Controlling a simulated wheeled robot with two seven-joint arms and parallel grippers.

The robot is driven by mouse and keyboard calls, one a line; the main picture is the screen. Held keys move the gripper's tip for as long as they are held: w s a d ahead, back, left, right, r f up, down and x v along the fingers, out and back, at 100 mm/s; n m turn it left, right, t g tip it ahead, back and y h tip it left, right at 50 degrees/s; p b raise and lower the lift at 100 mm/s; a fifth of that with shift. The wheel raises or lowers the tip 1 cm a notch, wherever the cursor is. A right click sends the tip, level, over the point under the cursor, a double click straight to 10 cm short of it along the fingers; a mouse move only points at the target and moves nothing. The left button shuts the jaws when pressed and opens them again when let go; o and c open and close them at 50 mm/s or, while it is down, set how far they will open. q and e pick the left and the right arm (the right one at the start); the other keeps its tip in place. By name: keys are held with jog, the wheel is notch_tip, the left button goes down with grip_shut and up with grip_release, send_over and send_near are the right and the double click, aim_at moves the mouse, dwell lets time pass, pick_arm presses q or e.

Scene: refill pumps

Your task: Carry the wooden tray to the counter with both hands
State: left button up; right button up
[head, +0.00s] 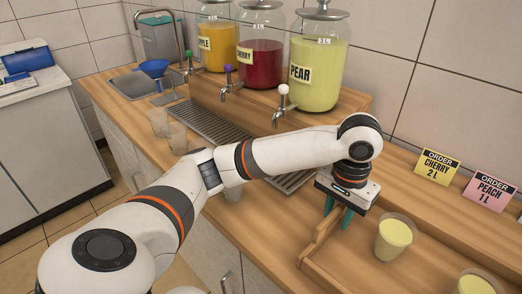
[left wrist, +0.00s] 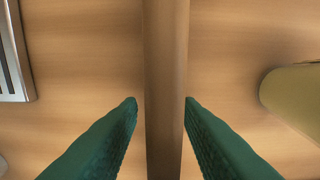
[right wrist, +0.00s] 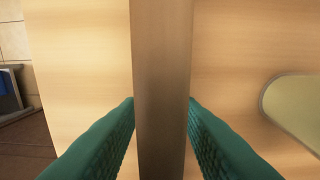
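The wooden tray (head: 318,250) is at the lower right of the head view, over the wooden counter (head: 245,238). I cannot tell whether it is lifted. A cup of pale yellow drink (head: 395,236) stands in it, and a second such cup (head: 476,285) is cut off by the frame. My left gripper (head: 339,212) is at the tray's left wall. In the left wrist view its fingers (left wrist: 161,102) are close around the wooden wall (left wrist: 165,60). In the right wrist view my right gripper's fingers (right wrist: 161,102) press both sides of a wall (right wrist: 161,50). The right arm is hidden from the head view.
Juice jars labelled apple (head: 215,50), cherry (head: 259,70) and pear (head: 318,75) stand behind on a wooden step, above a drip grate (head: 208,125). Empty cups (head: 158,122) stand left of the grate. Order cards (head: 437,167) lean at the back right.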

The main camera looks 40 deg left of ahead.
pick_arm(q)
jog(key=shift+f, duration=0.15)
pick_arm(e)
jog(key=shift+a, duration=0.1)
pick_arm(q)
jog(key=shift+w+r, duration=0.1)
jog(key=shift+r, duration=0.55)
pick_arm(e)
jog(key=shift+w+f, duration=0.1)
jog(key=shift+w, duration=0.05)
pick_arm(q)
notch_tip(320, 180, up, 7)
jog(key=shift+f, duration=0.2)
jog(key=shift+r, duration=0.15)
pick_arm(e)
jog(key=shift+r, duration=0.55)
notch_tip(320, 180, up, 11)
